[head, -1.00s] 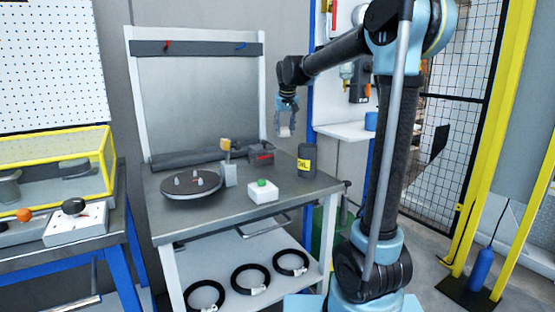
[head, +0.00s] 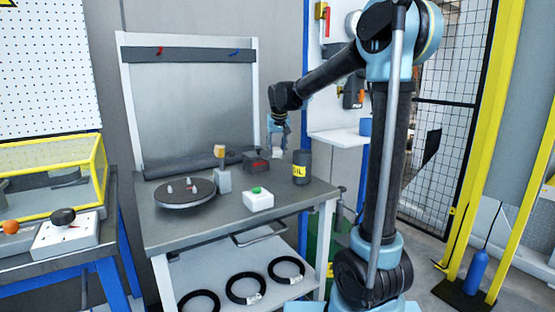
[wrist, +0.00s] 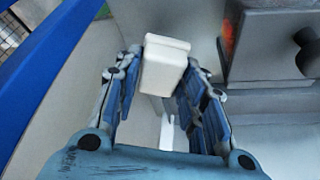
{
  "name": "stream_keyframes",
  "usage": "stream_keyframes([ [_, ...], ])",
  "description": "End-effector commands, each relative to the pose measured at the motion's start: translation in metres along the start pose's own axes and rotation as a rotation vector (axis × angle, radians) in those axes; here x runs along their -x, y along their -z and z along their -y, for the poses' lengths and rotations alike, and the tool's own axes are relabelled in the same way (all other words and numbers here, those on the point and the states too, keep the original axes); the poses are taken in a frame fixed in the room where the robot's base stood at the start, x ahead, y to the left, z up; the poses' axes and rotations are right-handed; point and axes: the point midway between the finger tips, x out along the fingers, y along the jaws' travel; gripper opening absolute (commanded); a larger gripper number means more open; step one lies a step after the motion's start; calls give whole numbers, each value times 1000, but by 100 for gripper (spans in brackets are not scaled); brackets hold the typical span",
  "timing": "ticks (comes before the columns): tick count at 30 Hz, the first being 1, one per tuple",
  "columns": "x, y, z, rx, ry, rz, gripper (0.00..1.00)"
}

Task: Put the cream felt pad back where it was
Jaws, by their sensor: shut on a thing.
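My gripper (head: 277,148) is shut on the cream felt pad, a small pale block (wrist: 165,68) between the fingertips in the wrist view. In the head view, the gripper hangs downward above the back right part of the workbench (head: 310,195), near the dark box with a red label (head: 257,161) and the dark oil can (head: 302,167). The pad is too small in the head view to make out clearly. In the wrist view, the dark box (wrist: 270,50) with a knob is close to the right of the pad.
A round turntable (head: 184,193) with small pegs, a grey holder with a tan-topped piece (head: 222,170) and a white box with a green button (head: 258,200) stand on the bench. Black coils (head: 245,287) lie on the lower shelf. Bare bench top lies at the front.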

Motion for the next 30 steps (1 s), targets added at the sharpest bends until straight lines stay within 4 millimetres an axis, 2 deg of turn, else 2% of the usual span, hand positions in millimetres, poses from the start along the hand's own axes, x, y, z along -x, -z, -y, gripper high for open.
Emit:
stream_keyframes([
  [9,-34,-14,0,0,0,0,12],
  [20,-38,-16,-1,-1,0,0,12],
  [21,-39,-16,-1,-1,-1,0,40],
  [23,-38,-16,-2,-2,-1,0,53],
  [24,-38,-16,-2,-2,-1,0,58],
  [30,-38,-16,-2,-2,-1,0,58],
])
